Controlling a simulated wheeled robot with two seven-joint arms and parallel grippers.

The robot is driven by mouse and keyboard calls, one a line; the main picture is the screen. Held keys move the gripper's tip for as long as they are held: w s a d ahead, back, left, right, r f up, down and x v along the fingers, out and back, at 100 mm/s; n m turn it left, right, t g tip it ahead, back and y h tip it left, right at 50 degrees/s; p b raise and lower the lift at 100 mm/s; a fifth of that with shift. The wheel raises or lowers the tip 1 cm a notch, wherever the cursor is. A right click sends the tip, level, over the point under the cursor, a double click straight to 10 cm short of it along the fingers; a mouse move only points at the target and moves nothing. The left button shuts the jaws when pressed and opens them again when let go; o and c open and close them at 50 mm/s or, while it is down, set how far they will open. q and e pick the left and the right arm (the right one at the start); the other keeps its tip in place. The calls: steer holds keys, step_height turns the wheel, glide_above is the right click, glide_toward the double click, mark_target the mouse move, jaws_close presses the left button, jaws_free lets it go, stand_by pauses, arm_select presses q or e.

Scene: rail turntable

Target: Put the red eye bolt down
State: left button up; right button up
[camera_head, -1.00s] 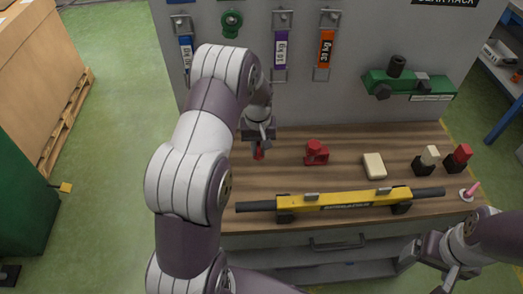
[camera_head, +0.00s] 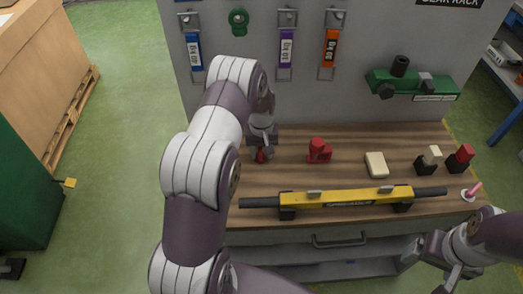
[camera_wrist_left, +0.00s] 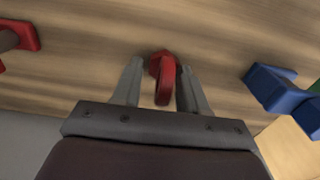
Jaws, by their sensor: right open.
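The red eye bolt (camera_wrist_left: 164,80) stands on the wooden bench top (camera_head: 350,150), between the fingers of my left gripper (camera_wrist_left: 160,85). In the left wrist view its ring is seen nearly edge-on, with a gap to the left finger and little or none to the right finger. The fingers are spread. In the head view my left gripper (camera_head: 262,155) is at the left part of the bench, with a little of the eye bolt showing red between its fingers. My right gripper (camera_head: 452,274) is open and empty at the lower right, in front of the bench.
A red part (camera_head: 319,151), a cream block (camera_head: 376,164) and two black-based pieces stand to the right. A yellow bar tool (camera_head: 340,199) lies along the front edge. A grey panel (camera_head: 300,100) with hanging straps rises behind. A blue part (camera_wrist_left: 275,88) shows in the wrist view.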

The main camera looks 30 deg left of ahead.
arm_select(q)
step_height(320, 180, up, 12)
steer(key=s+d+r+m, duration=0.2)
steer(key=s+d, duration=0.4)
steer(key=s, duration=0.4)
steer(key=s+d+r+m+t, duration=0.1)
steer(key=s+d+m, duration=0.3)
steer(key=s, duration=0.6)
steer(key=shift+d+r+m, duration=0.3)
steer(key=shift+d+r, duration=0.4)
steer(key=shift+d, duration=0.35)
